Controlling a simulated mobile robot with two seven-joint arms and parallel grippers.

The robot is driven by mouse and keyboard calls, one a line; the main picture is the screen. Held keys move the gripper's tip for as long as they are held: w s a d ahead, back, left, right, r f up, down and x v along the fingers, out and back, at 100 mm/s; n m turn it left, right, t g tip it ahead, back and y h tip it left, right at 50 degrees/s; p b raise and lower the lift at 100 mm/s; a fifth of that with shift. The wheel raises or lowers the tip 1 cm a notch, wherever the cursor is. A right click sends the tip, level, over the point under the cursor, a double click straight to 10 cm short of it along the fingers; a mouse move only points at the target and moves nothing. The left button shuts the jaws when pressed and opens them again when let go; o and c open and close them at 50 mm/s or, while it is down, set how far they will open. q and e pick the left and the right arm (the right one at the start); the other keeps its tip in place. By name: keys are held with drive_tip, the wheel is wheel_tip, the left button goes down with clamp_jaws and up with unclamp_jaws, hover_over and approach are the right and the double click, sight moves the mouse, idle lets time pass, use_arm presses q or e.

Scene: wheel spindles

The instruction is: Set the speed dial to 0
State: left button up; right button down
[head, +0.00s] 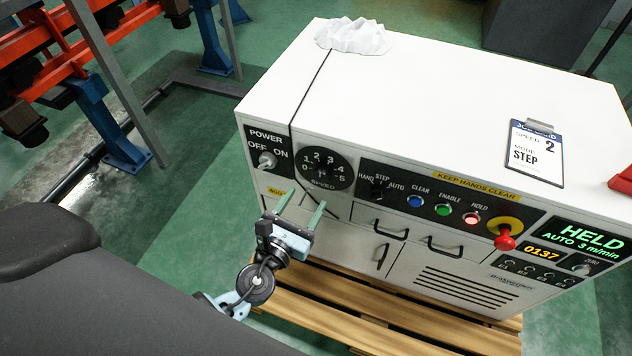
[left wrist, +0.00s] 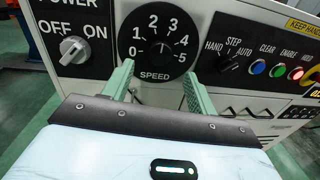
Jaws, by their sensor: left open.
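The speed dial (head: 325,169) is a round black plate marked 0 to 5 on the white cabinet's front panel. It also shows in the left wrist view (left wrist: 160,48), where its knob has a small white mark pointing roughly up, toward 2 or 3; the exact setting is hard to read. My left gripper (head: 300,208) is open and empty, in front of and just below the dial. In the left wrist view its two green fingers (left wrist: 157,84) stand apart below the knob, with no visible contact. My right gripper is not in view.
The power switch (head: 267,160) is left of the dial; the mode selector (head: 377,189) is right. Further right are lit buttons, a red stop knob (head: 505,240) and a display (head: 578,240) reading HELD, AUTO 3 m/min. A job card (head: 535,155) on top reads speed 2, mode STEP.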

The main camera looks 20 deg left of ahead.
sight(319, 177)
use_arm(q)
drive_tip(key=w, duration=0.6)
drive_tip(key=shift+w+d, duration=0.15)
drive_tip(key=shift+w, duration=0.1)
drive_tip(key=shift+c, duration=0.4)
drive_tip(key=c, duration=0.9)
